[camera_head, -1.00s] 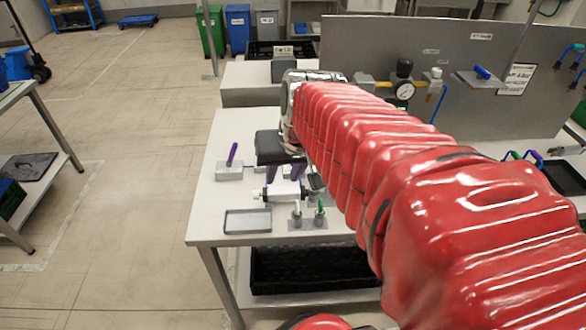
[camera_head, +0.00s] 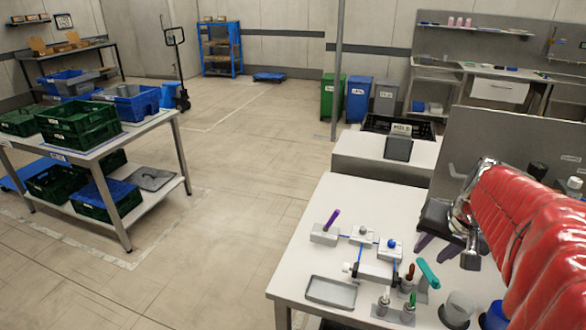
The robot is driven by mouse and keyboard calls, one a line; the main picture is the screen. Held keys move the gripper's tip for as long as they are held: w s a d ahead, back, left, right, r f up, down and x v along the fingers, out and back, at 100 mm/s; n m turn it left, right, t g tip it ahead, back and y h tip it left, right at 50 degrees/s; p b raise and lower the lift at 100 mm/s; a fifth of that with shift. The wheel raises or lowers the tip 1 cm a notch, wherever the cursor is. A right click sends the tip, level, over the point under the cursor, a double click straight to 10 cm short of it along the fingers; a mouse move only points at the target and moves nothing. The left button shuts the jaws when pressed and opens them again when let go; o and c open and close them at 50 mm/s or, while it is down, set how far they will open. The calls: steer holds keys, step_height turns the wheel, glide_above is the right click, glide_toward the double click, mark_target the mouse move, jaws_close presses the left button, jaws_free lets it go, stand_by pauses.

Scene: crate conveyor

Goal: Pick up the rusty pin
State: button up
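My gripper (camera_head: 436,247) hangs over the back right of the white work table (camera_head: 312,253), with its purple fingers spread apart and nothing seen between them. I cannot make out a pin that is clearly rusty. A small upright piece with a reddish-brown top (camera_head: 409,273) stands among the holders near the table's front, and I cannot tell whether it is the pin. Small metal holders (camera_head: 383,304) stand beside it. My gripper is behind and above these, apart from them. My red-sleeved arm hides the table's right side.
A shallow grey tray (camera_head: 332,292) lies at the front left. A purple-handled block (camera_head: 324,234), a fixture with blue rods (camera_head: 375,272), a teal handle (camera_head: 428,274) and a grey cup (camera_head: 457,309) crowd the table. A crate table (camera_head: 137,132) stands left across open floor.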

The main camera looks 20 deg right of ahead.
mark_target(413, 266)
steer(key=shift+x, duration=3.95)
steer(key=shift+x, duration=2.6)
jaws_close()
